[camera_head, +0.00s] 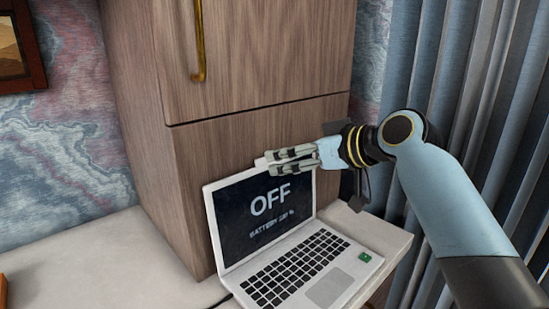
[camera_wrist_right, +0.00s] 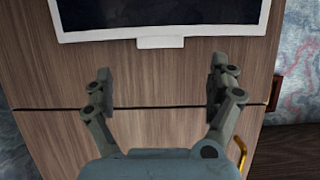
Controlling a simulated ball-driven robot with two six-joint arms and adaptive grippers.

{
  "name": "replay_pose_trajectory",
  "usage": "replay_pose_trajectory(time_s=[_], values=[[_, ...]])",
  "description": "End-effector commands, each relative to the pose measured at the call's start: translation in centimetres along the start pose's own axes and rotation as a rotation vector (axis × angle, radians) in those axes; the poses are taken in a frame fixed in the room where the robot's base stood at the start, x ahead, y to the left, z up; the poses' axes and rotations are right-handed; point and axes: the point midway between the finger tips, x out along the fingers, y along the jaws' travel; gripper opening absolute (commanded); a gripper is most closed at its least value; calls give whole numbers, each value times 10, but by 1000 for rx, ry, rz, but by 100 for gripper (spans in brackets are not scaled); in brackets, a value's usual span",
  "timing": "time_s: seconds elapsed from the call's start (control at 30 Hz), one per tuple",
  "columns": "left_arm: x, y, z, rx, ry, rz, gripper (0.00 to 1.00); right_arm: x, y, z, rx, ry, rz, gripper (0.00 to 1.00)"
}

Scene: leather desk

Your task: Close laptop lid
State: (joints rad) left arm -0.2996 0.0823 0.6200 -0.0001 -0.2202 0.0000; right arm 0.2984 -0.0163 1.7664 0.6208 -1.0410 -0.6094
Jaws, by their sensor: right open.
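A white laptop stands open on the desk, its lid (camera_head: 232,220) raised and its dark screen reading "OFF" with smaller battery text below. Its keyboard base (camera_head: 325,285) lies flat. My right gripper (camera_head: 275,161) is at the top edge of the lid, coming in from the right, and covers part of that edge. In the right wrist view the gripper (camera_wrist_right: 161,82) is open and empty. The lid's edge (camera_wrist_right: 235,30) lies just beyond the fingertips, with a small white tab (camera_wrist_right: 160,43) between the finger lines. Contact cannot be told. My left gripper is not in view.
A wooden cabinet (camera_head: 230,140) with a brass handle (camera_head: 198,45) stands close behind the laptop. Blue-grey curtains (camera_head: 480,90) hang at the right. The white desk top (camera_head: 100,260) is mostly clear to the left, with an orange object (camera_head: 2,290) at the edge.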

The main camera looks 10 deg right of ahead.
Motion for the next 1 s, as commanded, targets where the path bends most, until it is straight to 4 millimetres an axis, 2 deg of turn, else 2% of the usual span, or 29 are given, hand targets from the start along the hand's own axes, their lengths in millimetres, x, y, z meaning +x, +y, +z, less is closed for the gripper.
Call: replay_pose_trajectory(time_s=[0.1, 0.3, 0.5, 0.73, 0.77, 1.0], values=[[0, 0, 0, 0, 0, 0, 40, 26, -1, 0, 3, -1, -2, 90], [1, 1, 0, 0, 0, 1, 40, 58, 0, 1, 3, -2, 0, 90], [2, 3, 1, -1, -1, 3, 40, 72, 0, 1, 2, -2, 1, 90], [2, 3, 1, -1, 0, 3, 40, 72, 0, 1, 2, -2, 1, 90], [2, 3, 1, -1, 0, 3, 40, 72, 0, 1, 2, -2, 1, 89], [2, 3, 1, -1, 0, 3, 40, 72, 0, 1, 1, -2, 2, 58]])
